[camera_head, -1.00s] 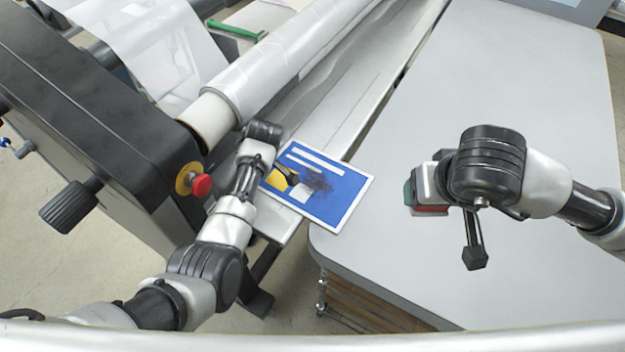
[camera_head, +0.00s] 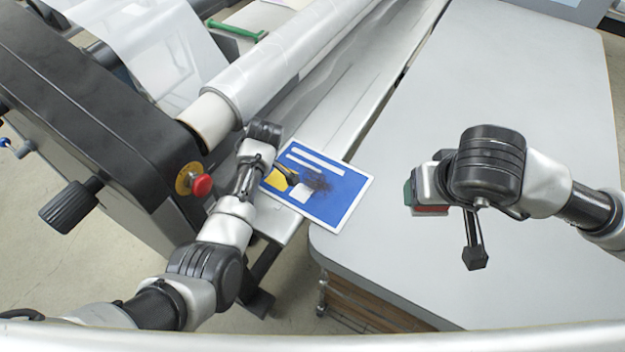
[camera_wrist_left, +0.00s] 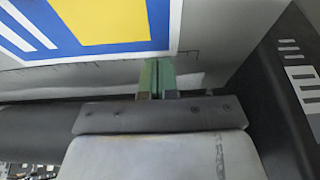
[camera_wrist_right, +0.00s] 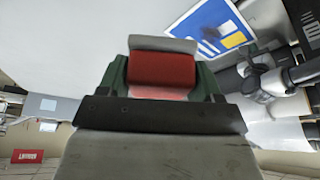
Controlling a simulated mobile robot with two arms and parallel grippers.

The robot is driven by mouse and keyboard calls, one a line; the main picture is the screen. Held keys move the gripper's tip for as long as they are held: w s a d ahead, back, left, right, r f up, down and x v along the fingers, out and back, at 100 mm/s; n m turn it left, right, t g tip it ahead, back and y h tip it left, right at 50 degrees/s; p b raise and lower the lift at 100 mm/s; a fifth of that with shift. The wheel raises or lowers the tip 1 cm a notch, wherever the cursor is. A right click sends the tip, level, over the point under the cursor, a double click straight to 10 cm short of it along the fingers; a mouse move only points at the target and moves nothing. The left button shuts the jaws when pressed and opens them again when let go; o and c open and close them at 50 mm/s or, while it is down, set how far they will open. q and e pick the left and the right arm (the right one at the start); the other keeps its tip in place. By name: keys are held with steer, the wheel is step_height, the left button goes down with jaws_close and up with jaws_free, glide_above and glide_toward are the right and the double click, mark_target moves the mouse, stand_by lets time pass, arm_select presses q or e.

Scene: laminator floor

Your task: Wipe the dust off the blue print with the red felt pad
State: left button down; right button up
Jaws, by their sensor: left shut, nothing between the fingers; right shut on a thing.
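The blue print (camera_head: 340,196) with a white border lies on the laminator's metal feed table, its right part reaching toward the grey table. A dark dust smudge (camera_head: 319,180) lies on its middle, beside a yellow patch and white bars. My left gripper (camera_wrist_left: 157,66) is shut and empty, its fingertips at the print's edge (camera_wrist_left: 172,50); I cannot tell whether they touch it. My right gripper (camera_wrist_right: 162,72) is shut on the red felt pad (camera_wrist_right: 160,70), which has a grey top. The pad also shows in the head view (camera_head: 431,210), apart from the print, over the grey table.
The grey side table (camera_head: 500,90) is broad and clear. The laminator (camera_head: 100,120) stands at the left, with a red stop button (camera_head: 202,185) near my left arm and a film roll (camera_head: 290,60) behind. A green-handled tool (camera_head: 236,30) lies at the back.

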arm_select(q)
steer(key=shift+f+b, duration=0.55)
steer(key=shift+f, duration=0.15)
arm_select(e)
steer(key=shift+f, duration=0.5)
arm_select(q)
steer(key=shift+r, duration=0.15)
arm_select(e)
steer(key=shift+r, duration=0.15)
arm_select(q)
step_height(320, 180, up, 6)
steer(key=p, duration=0.6)
arm_select(e)
step_height(320, 180, up, 6)
steer(key=shift+f, duration=0.15)
